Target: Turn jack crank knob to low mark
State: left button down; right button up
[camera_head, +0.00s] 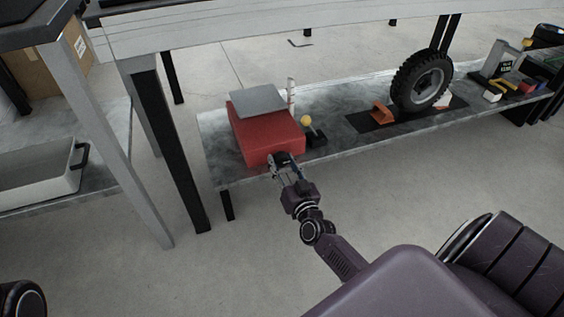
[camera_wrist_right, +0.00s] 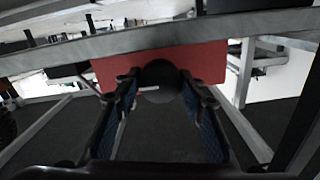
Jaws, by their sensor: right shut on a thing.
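The red jack body (camera_head: 266,134) sits on the low grey shelf with a flat grey plate (camera_head: 258,101) on top. Its red front face (camera_wrist_right: 205,62) fills the middle of the right wrist view. A dark round crank knob (camera_wrist_right: 158,76) stands out from that face. My right gripper (camera_head: 283,160) is at the jack's front face, its fingers on both sides of the knob and shut on it. In the wrist view the gripper (camera_wrist_right: 159,90) hides the knob's sides. A small pale strip (camera_wrist_right: 148,93) shows beside the knob. I cannot make out a low mark. My left gripper is not in view.
A yellow-knobbed lever (camera_head: 306,121) and a white post (camera_head: 291,91) stand close beside the jack. A tyre (camera_head: 421,82) and an orange wedge (camera_head: 380,113) are farther right on the shelf (camera_head: 342,138). A table leg (camera_head: 172,150) stands to the left. The floor in front is clear.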

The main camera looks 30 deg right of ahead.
jog(key=o, duration=1.1)
jog(key=shift+o, duration=0.2)
jog(key=v, duration=1.2)
